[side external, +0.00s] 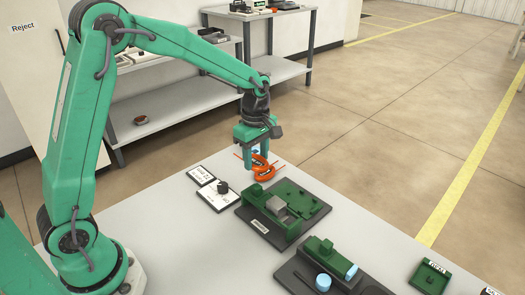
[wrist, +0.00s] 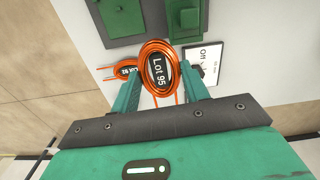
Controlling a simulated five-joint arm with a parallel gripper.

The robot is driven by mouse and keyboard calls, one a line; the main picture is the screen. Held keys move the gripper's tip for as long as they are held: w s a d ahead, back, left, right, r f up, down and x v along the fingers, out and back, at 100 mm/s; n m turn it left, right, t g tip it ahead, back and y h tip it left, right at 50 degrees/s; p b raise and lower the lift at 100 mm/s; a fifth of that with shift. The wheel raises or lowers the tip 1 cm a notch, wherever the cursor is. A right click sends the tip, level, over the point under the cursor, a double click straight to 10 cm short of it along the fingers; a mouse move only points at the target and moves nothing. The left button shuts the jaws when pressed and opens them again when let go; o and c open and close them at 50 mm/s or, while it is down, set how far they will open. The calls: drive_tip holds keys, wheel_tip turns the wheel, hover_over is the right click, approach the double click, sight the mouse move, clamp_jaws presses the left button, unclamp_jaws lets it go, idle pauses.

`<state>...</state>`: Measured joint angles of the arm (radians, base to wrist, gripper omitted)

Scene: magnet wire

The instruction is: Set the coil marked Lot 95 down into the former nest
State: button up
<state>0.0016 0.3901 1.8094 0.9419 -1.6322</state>
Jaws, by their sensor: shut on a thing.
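The orange wire coil marked Lot 95 (wrist: 158,68) is between the fingers of my gripper (wrist: 161,90), its label facing the wrist camera. In the side view, my gripper (side external: 257,151) points down near the table's far edge, with orange wire (side external: 263,168) just below its fingers. My gripper is shut on the Lot 95 coil. A second orange coil, marked Lot 92 (wrist: 125,70), lies beyond it to the left in the wrist view. A green fixture on a dark base (side external: 255,217) stands in front of the gripper; I cannot tell which recess is the former nest.
A second green fixture (side external: 322,250) and a small green tray (side external: 431,277) stand nearer right. The table's left front is clear.

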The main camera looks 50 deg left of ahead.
hover_over(301, 203)
drive_tip(key=f, duration=0.1)
drive_tip(key=shift+f, duration=0.15)
drive_tip(key=shift+f, duration=0.15)
drive_tip(key=shift+f, duration=2.8)
drive_tip(key=shift+f, duration=1)
drive_tip(key=o, duration=1.1)
drive_tip(key=shift+r, duration=0.1)
drive_tip(key=shift+r, duration=2.4)
